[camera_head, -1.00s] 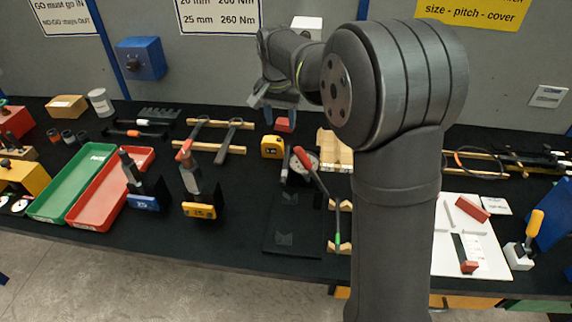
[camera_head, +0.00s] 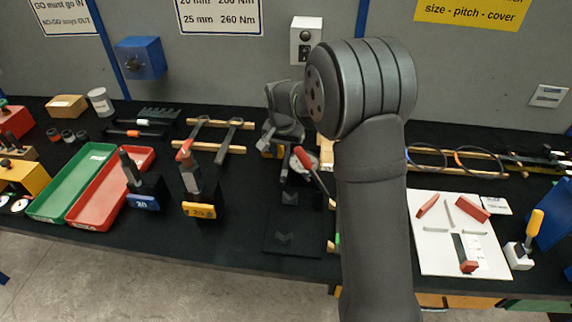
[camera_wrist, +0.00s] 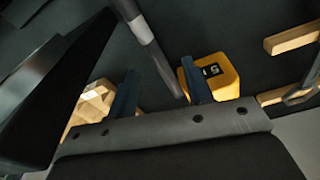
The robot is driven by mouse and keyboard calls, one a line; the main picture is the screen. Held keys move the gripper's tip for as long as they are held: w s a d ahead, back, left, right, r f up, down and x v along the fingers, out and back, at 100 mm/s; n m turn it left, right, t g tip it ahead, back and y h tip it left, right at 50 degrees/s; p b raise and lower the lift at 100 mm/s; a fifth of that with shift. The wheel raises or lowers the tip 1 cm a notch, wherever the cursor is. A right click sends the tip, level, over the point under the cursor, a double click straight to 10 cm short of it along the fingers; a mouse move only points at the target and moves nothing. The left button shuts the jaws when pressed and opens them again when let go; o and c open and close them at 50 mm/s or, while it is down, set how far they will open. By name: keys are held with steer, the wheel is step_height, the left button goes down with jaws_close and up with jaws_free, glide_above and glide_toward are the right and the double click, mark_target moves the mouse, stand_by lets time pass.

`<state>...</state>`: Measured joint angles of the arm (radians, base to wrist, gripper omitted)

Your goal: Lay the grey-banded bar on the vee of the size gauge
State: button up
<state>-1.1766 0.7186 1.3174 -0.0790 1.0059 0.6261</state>
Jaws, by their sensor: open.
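My gripper (camera_head: 284,142) hangs open over the middle of the bench, partly hidden by its own wrist in the head view. In the wrist view its two dark fingers (camera_wrist: 160,78) are apart. A grey rod-like part (camera_wrist: 150,48) runs diagonally towards the gap between them; I cannot tell whether it is a bar or part of the gauge.
Holders marked 20 (camera_head: 143,203) and 25 (camera_head: 199,211) are to the left; a white board (camera_head: 436,262) is to the right.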

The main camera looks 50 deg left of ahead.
mark_target(286, 162)
steer(key=f, duration=0.3)
steer(key=shift+w+f, duration=0.1)
steer(key=shift+w, duration=0.2)
jaws_close()
step_height(286, 162, up, 18)
steer(key=w+d+r+m, duration=0.2)
steer(key=w+d+m, duration=0.1)
steer(key=w+d, duration=2.05)
steer(key=w+d+m, duration=0.2)
steer(key=d, duration=1.4)
steer(key=w+d+m, duration=0.1)
steer(key=w+d, duration=0.1)
steer(key=d, duration=1.5)
steer(key=shift+w+r+m+h, duration=0.35)
steer(key=shift+r+m+h, duration=0.05)
steer(key=shift+r, duration=0.05)
